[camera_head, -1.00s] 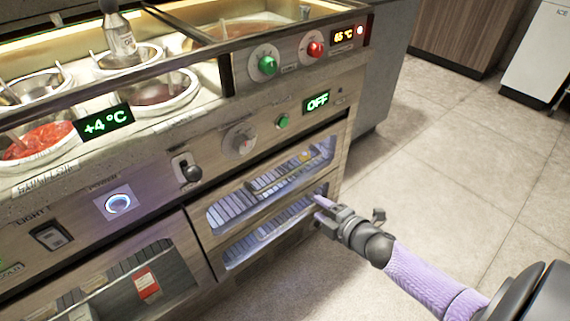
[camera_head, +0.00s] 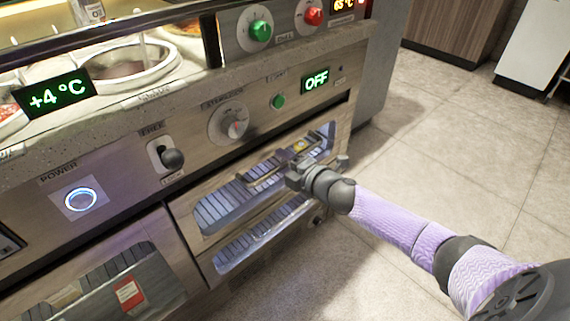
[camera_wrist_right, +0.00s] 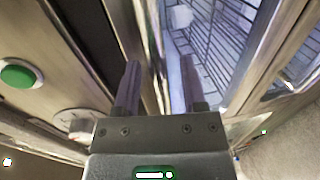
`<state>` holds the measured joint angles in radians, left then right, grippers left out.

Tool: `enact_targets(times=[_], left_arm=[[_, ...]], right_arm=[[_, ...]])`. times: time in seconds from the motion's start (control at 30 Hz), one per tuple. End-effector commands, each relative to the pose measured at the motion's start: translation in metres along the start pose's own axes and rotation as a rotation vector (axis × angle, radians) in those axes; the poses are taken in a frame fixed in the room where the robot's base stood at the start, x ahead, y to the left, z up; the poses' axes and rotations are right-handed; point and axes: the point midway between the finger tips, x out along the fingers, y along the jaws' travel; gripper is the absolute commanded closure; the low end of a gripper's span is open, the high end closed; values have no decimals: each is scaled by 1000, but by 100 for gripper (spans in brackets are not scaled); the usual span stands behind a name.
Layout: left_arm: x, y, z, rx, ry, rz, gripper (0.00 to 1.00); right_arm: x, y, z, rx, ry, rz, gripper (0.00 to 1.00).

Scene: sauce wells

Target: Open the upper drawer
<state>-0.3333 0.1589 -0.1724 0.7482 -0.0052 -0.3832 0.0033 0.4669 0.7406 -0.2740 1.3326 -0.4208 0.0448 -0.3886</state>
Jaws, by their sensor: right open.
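The upper drawer (camera_head: 213,207) is a metal front with a lit window showing a wire rack inside; it appears closed. A bar-like handle (camera_head: 262,175) crosses its window. My right gripper (camera_head: 296,172) is open in front of the drawer's right part, close to the handle. In the right wrist view my right gripper (camera_wrist_right: 158,88) has its two fingers apart, with a long metal edge running between them; I cannot tell whether they touch it. The drawer window (camera_wrist_right: 225,50) lies to the right there. My left gripper is out of view.
The lower drawer (camera_head: 262,236) sits just below. Above are a grey dial (camera_head: 229,125), a green button (camera_head: 278,101) and an OFF display (camera_head: 316,81). A lever switch (camera_head: 170,158) is at left. Open tiled floor (camera_head: 460,160) lies to the right.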

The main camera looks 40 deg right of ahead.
Motion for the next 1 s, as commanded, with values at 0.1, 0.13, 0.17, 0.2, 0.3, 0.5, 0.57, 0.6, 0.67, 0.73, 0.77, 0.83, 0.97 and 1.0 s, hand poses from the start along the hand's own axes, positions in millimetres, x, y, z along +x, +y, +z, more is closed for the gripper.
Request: enact_targets(times=[0.1, 0.13, 0.17, 0.2, 0.3, 0.5, 0.57, 0.6, 0.67, 0.73, 0.77, 0.83, 0.97, 1.0], left_arm=[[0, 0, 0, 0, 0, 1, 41], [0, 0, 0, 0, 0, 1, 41], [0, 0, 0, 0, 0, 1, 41], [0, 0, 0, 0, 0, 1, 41], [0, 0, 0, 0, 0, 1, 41], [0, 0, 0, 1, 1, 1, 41], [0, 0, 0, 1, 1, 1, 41], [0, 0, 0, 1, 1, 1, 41], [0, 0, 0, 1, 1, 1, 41], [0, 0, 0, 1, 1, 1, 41], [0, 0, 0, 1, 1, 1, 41], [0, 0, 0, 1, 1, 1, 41], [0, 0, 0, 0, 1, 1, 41], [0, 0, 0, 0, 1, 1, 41]], right_arm=[[0, 0, 0, 0, 0, 0, 65], [0, 0, 0, 0, 0, 0, 72], [0, 0, 0, 0, 0, 0, 78], [0, 0, 0, 1, 0, 0, 86], [0, 0, 0, 1, 0, 0, 100], [0, 0, 0, 1, 0, 0, 100], [0, 0, 0, 1, 0, 0, 100], [0, 0, 0, 1, 0, 0, 100], [0, 0, 0, 1, 0, 0, 100], [0, 0, 0, 1, 0, -1, 100], [0, 0, 0, 1, 0, -1, 100], [0, -1, 0, 1, 0, -1, 100], [0, -1, 0, 1, 0, -1, 100], [0, -1, 0, 1, 0, -1, 100]])
